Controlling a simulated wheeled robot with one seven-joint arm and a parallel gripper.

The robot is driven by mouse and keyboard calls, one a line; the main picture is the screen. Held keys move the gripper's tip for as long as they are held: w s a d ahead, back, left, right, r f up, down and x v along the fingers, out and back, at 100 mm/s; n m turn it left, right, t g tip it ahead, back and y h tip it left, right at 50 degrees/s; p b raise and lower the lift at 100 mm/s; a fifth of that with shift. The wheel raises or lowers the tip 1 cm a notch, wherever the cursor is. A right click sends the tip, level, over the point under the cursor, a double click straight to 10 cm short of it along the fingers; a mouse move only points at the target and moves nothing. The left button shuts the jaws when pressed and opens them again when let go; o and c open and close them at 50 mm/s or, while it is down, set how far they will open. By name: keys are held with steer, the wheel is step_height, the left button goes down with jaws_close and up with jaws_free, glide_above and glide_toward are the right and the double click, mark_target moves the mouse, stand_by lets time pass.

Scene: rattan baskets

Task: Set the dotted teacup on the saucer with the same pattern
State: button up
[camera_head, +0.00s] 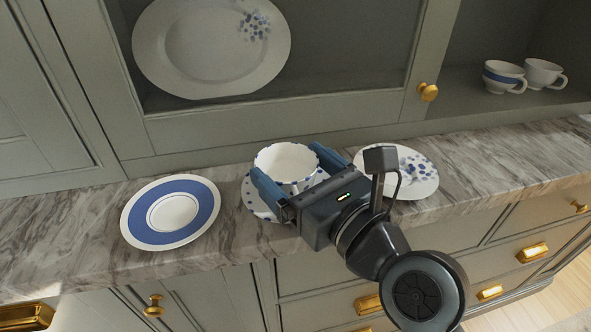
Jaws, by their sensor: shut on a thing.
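The white teacup (287,160) has small blue marks along its rim and stands upright between the fingers of my gripper (288,163). The gripper is shut on it, one blue finger on each side. A white saucer with blue dots around its edge (252,203) lies on the counter directly under the cup and gripper, and is partly hidden by them. I cannot tell whether the cup's base touches this saucer, because the gripper covers the lower part.
A saucer with a wide blue band (142,221) lies to the left on the marble counter (62,232). A plate with a blue spotted cluster (425,182) lies right, partly behind my arm. A large plate (165,78) stands in the cabinet. Two cups (541,74) sit on the right shelf.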

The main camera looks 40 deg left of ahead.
steer(key=o, duration=0.8)
steer(key=shift+d+r, duration=0.1)
steer(key=shift+d, duration=0.15)
steer(key=v, duration=1.1)
steer(key=shift+d, duration=0.25)
steer(key=shift+s, duration=0.15)
